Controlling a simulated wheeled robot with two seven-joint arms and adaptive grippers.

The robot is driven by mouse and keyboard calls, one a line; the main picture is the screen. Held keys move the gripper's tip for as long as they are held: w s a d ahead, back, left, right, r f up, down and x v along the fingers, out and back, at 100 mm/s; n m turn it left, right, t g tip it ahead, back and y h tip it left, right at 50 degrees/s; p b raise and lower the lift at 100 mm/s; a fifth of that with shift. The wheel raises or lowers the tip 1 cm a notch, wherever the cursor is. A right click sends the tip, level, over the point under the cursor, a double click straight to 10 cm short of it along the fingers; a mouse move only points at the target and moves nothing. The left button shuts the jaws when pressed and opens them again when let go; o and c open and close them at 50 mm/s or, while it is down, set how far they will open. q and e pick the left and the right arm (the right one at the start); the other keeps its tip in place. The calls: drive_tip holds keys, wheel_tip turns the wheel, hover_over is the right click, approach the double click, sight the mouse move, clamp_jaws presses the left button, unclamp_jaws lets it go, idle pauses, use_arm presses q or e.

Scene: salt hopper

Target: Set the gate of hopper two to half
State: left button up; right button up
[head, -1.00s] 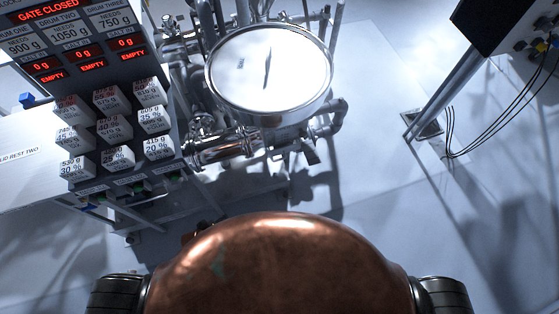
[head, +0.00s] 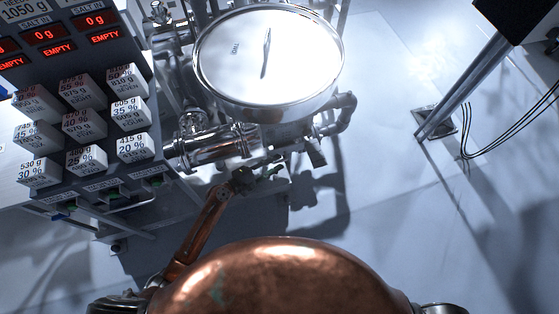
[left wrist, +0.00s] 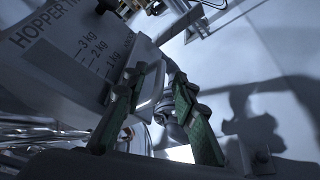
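The hopper is a large round steel vessel (head: 225,75) with a bright white top at the upper middle of the head view. In the left wrist view its pale wall (left wrist: 60,60) carries lettering starting "HOPPER T" and a kg scale; the rest of the word is hidden. A dark handle-like part (head: 315,152) shows below the vessel; I cannot tell whether it is the gate lever. My left gripper (head: 262,174) is just below the pipework. In the left wrist view its green-padded fingers (left wrist: 168,108) are apart, with a pale plate edge showing between them. Contact is unclear. My right gripper is out of view.
A dark panel (head: 125,50) with red readouts and several white percentage blocks (head: 131,146) stands at the left. Steel pipes (head: 215,145) crowd around the vessel. A post (head: 455,90) and loose cables (head: 500,130) are at the right. The floor between is clear.

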use_arm(q)
drive_tip(key=shift+x, duration=1.1)
drive_tip(key=shift+c, duration=0.7)
clamp_jaws()
